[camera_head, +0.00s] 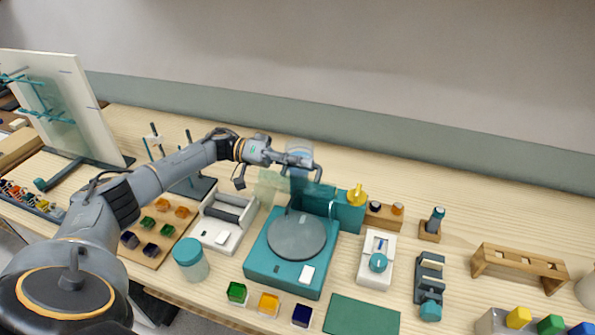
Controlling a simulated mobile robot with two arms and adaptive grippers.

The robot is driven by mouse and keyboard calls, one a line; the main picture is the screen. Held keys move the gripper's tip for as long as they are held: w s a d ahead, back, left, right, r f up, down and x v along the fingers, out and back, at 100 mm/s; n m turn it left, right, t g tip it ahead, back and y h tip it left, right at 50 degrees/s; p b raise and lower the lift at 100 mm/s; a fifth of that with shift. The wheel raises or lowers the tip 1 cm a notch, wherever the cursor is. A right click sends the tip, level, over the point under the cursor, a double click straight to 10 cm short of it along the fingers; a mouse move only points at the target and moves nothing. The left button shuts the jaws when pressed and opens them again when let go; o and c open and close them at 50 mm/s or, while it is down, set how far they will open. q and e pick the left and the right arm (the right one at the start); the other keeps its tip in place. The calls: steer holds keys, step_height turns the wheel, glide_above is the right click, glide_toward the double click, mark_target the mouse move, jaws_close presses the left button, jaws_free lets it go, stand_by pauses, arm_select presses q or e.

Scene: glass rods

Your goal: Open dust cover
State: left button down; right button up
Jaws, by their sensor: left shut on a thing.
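The teal turntable-like device (258,262) stands on the bench in the middle, with a round grey disc (297,237) on top that shows uncovered. A see-through teal dust cover (270,186) stands raised at the back of the device, tilted up and clear of the disc. My left gripper (300,172) is at the upper part of the cover, behind and above the disc, and is shut on it. The exact contact of the fingers is small and hard to make out. My right gripper is not in view.
A white tray (213,237) and a teal-lidded jar (191,259) stand left of the device. A white unit with a teal knob (378,263) stands right. Coloured blocks and a green mat (361,316) lie in front. The bench behind is mostly clear.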

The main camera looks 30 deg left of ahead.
arm_select(q)
steer(key=shift+w+a+r+n, duration=0.1)
steer(key=shift+w+a+n, duration=0.1)
steer(key=shift+w+n, duration=0.5)
steer(key=shift+w+a+n, duration=0.2)
steer(key=shift+w+n, duration=0.3)
steer(key=shift+w, duration=0.35)
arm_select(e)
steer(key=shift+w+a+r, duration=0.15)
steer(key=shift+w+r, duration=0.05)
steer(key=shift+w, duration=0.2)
arm_select(q)
steer(key=c, duration=1.4)
jaws_free()
steer(key=shift+o, duration=0.2)
steer(key=shift+s, duration=0.15)
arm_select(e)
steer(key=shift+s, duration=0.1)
arm_select(q)
steer(key=shift+f, duration=0.2)
